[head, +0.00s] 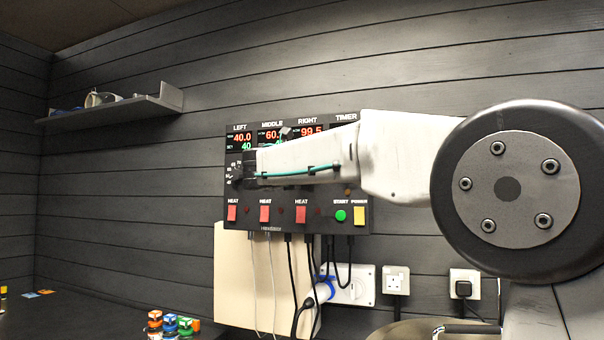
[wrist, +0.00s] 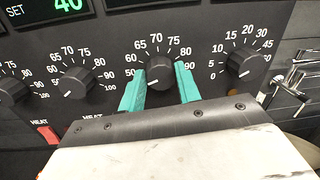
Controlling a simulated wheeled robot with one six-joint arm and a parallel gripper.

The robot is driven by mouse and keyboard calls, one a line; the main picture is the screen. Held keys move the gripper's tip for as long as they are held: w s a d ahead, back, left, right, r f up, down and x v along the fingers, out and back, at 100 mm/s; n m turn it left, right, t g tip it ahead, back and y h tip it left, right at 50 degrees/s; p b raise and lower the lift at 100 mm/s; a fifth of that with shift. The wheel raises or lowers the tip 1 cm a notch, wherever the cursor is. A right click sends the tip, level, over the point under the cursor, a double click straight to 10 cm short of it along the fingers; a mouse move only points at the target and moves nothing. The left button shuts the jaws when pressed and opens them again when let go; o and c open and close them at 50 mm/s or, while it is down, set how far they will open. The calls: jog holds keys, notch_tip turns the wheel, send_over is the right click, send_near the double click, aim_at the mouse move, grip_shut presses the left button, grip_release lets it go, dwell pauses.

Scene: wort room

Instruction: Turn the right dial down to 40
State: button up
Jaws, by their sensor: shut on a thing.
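The right dial (wrist: 158,72) is a round black knob on the dark control panel (head: 240,215), third from the left in the wrist view. My gripper (wrist: 160,70) has its teal fingers on either side of this knob, shut on it. The knob's white pointer mark faces lower left. The left finger covers the low end of its printed scale; 60 to 90 can be read. In the head view my arm hides the right dial and my fingertips. The RIGHT display (head: 312,131) shows 99.5 in red; its set value is hidden.
The middle dial (wrist: 75,82) and timer dial (wrist: 242,63) flank the right one closely. Red heat switches (head: 301,212), a green start button (head: 341,215) and a yellow power switch (head: 359,215) line the panel's bottom. Cables hang below. A metal fitting (wrist: 290,90) stands at the right.

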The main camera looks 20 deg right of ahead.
jog(key=shift+f+n, duration=0.1)
jog(key=shift+n, duration=1.1)
jog(key=o, duration=1)
jog(key=v, duration=0.7)
jog(key=shift+s+a+f, duration=0.1)
jog(key=shift+s+a, duration=0.15)
jog(key=shift+s, duration=0.1)
